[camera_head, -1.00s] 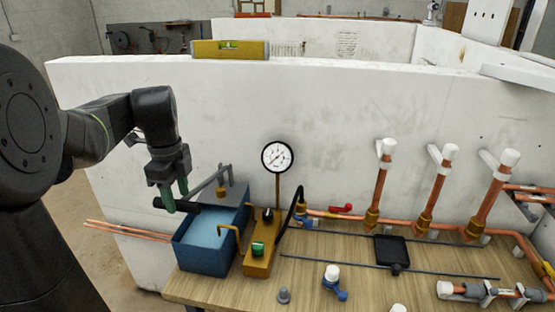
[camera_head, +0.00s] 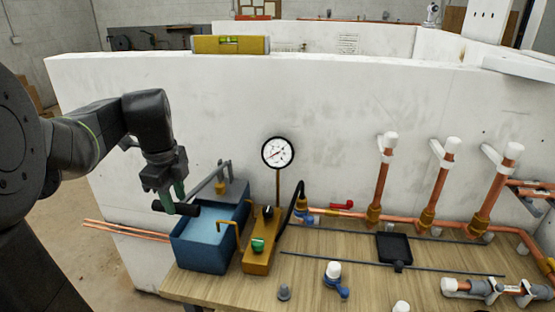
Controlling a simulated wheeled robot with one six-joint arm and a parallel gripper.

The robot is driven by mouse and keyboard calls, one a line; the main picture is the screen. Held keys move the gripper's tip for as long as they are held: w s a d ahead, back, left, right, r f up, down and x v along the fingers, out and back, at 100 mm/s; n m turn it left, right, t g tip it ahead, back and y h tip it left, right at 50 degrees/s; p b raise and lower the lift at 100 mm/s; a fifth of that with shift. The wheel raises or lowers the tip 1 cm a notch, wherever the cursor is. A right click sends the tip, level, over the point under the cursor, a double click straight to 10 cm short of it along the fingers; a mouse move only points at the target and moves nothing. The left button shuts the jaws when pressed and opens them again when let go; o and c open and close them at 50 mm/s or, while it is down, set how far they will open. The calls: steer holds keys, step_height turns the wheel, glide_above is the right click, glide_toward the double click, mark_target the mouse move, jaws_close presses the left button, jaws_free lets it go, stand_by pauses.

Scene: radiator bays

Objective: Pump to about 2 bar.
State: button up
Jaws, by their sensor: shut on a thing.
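My gripper (camera_head: 172,196) is shut on the black grip of the pump lever (camera_head: 208,183), at the lever's left end. The lever slopes up to the right to its pivot above the blue water tank (camera_head: 204,247) of the test pump. A round white pressure gauge (camera_head: 278,153) stands on a brass stem behind the pump's brass block (camera_head: 257,258). Its red needle points to the lower left; the numbers are too small to read. A green knob (camera_head: 258,244) and a black knob (camera_head: 268,212) sit on the block. A black hose (camera_head: 291,208) runs from the pump to the copper pipework.
Copper risers with white caps (camera_head: 389,140) stand along the wall at right. A red-handled valve (camera_head: 342,205), a blue-handled valve (camera_head: 336,280) and a black tray (camera_head: 394,248) are on the wooden bench (camera_head: 330,262). A yellow level (camera_head: 230,45) lies on the wall top.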

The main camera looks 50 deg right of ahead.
steer(key=shift+s+a+f+t+h+b, duration=0.15)
steer(key=shift+f+h+b, duration=0.2)
steer(key=shift+f+b, duration=0.8)
steer(key=shift+s+a+f+t+h+b, duration=0.15)
steer(key=shift+f+h+b, duration=0.2)
steer(key=shift+f+b, duration=0.75)
steer(key=shift+w+r+b, duration=0.1)
steer(key=shift+r+b, duration=0.2)
steer(key=shift+r, duration=0.05)
